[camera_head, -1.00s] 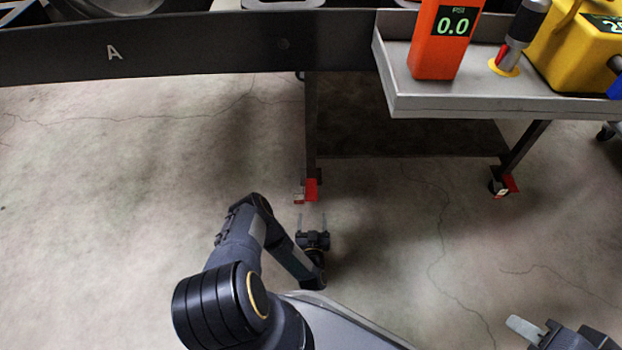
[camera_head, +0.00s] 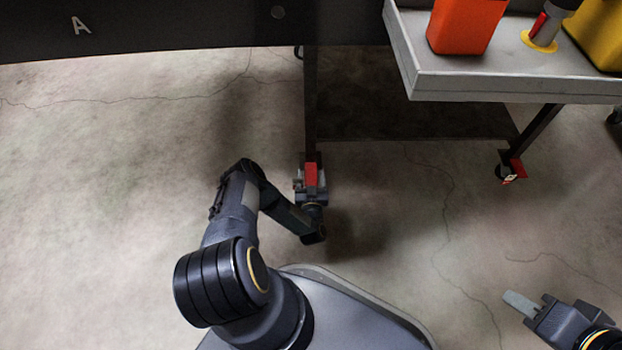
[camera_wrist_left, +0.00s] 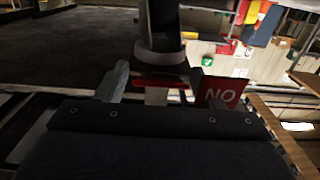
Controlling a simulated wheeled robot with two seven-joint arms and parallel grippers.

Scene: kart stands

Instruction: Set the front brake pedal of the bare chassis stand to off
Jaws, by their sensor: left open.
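The red front brake pedal (camera_head: 311,175) is at the foot of the near leg (camera_head: 310,110) of the dark stand. My left gripper (camera_head: 311,170) is open at the pedal, low over the floor. In the left wrist view the red pedal bar (camera_wrist_left: 160,84) lies between the two spread fingers (camera_wrist_left: 156,86); I cannot tell whether they touch it. A red plate (camera_wrist_left: 222,93) with white letters, reading "NO" as seen here, is beside the right finger. The caster is mostly hidden by the gripper. My right gripper (camera_head: 522,303) shows one finger at the lower right.
The stand's dark beam marked A (camera_head: 150,30) spans the top left. A grey tray (camera_head: 500,88) carries an orange device (camera_head: 462,25) and a yellow object (camera_head: 600,35). Another red pedal (camera_head: 518,168) is at the far right leg. The floor at left is clear.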

